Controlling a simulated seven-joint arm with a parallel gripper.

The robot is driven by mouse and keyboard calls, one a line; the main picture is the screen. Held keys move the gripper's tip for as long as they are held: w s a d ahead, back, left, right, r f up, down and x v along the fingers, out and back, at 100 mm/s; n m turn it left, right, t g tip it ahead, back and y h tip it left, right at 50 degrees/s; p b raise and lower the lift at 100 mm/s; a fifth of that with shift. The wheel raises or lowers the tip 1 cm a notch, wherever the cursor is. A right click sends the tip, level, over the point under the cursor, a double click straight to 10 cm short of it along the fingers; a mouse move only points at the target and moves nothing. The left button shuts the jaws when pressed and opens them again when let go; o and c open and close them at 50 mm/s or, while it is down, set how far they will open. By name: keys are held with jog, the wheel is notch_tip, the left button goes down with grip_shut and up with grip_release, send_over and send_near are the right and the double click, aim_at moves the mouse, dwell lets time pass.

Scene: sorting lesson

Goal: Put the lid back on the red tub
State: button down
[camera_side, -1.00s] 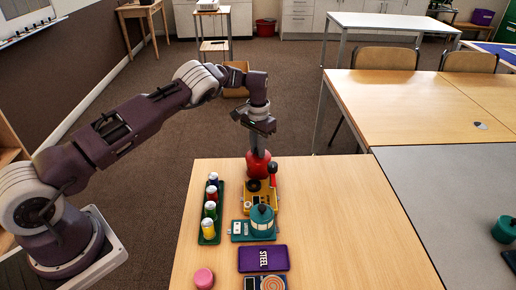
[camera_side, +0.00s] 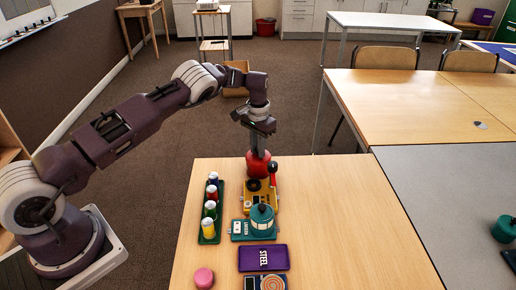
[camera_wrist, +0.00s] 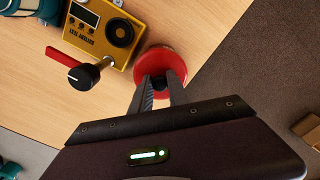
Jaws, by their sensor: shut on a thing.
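The red tub (camera_side: 257,167) stands at the far edge of the wooden table. My gripper (camera_side: 256,150) points straight down over it, with its fingertips at the tub's top. In the wrist view my gripper (camera_wrist: 160,89) is shut on a small dark knob (camera_wrist: 159,83) in the middle of a round red top, which looks like the lid (camera_wrist: 171,57). The fingers hide part of the knob and lid. I cannot tell whether the lid is seated on the tub or held just above it.
A teal lantern-like device (camera_side: 262,219), a purple STEEL tray (camera_side: 263,258), a green rack (camera_side: 207,238) of several small cans and a pink round piece (camera_side: 204,278) lie nearer. The table's right side is clear.

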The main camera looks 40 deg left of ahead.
dwell(0.3)
jog(key=c, duration=0.7)
grip_release()
jog(key=shift+r, duration=3.5)
grip_shut()
jog(key=shift+f, duration=0.3)
